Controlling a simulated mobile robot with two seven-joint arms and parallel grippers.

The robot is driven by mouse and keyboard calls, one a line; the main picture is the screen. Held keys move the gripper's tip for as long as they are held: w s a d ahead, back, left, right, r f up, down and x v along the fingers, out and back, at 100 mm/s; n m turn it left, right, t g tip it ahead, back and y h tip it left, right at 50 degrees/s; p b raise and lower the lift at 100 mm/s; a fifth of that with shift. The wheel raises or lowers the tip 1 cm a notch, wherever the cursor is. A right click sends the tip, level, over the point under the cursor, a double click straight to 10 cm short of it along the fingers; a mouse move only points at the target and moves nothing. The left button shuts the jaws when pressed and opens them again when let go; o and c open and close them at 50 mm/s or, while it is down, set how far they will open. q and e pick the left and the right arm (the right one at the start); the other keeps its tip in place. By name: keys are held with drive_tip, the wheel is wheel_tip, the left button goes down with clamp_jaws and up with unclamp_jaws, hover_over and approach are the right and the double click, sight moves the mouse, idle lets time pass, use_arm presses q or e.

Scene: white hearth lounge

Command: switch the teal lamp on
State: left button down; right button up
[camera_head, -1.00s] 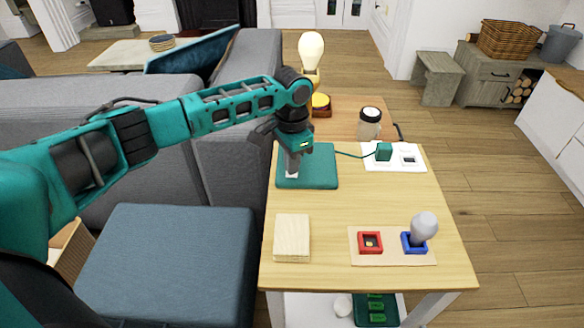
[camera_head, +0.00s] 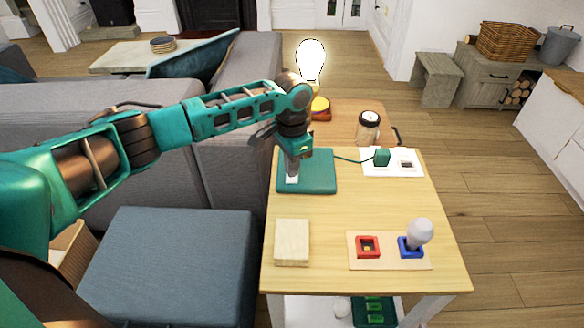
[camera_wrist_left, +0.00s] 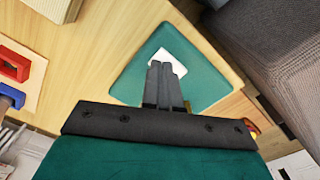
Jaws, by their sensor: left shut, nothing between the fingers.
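The teal lamp has a flat square teal base (camera_head: 322,172) on the wooden table, and its bulb (camera_head: 311,60) glows bright white above my arm. The arm hides the stem between them. My left gripper (camera_head: 292,178) points down, shut and empty, with its fingertips at the white switch plate on the base. In the left wrist view the shut fingers (camera_wrist_left: 166,68) cover part of this white switch plate (camera_wrist_left: 179,60). A green cord runs from the base to a green plug (camera_head: 382,157) on the white socket board (camera_head: 408,168). My right gripper is not in view.
A board with a red holder (camera_head: 367,247) and a blue holder (camera_head: 411,247) bearing a grey-white bulb (camera_head: 420,231) is at the front right.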

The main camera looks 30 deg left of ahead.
sight(292, 180)
use_arm(q)
wheel_tip(292, 180, up, 3)
drive_tip(key=p, duration=0.2)
drive_tip(key=shift+f+p, duration=0.2)
drive_tip(key=shift+p, duration=0.1)
wheel_tip(292, 180, up, 2)
drive_tip(key=p, duration=0.2)
drive_tip(key=shift+p, duration=0.3)
drive_tip(key=shift+r+p, duration=0.3)
drive_tip(key=shift+p, duration=0.1)
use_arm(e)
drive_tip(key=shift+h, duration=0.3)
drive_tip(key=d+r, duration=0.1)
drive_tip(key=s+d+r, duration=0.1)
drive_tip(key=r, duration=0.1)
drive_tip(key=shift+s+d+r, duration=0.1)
use_arm(q)
drive_tip(key=shift+d, duration=0.1)
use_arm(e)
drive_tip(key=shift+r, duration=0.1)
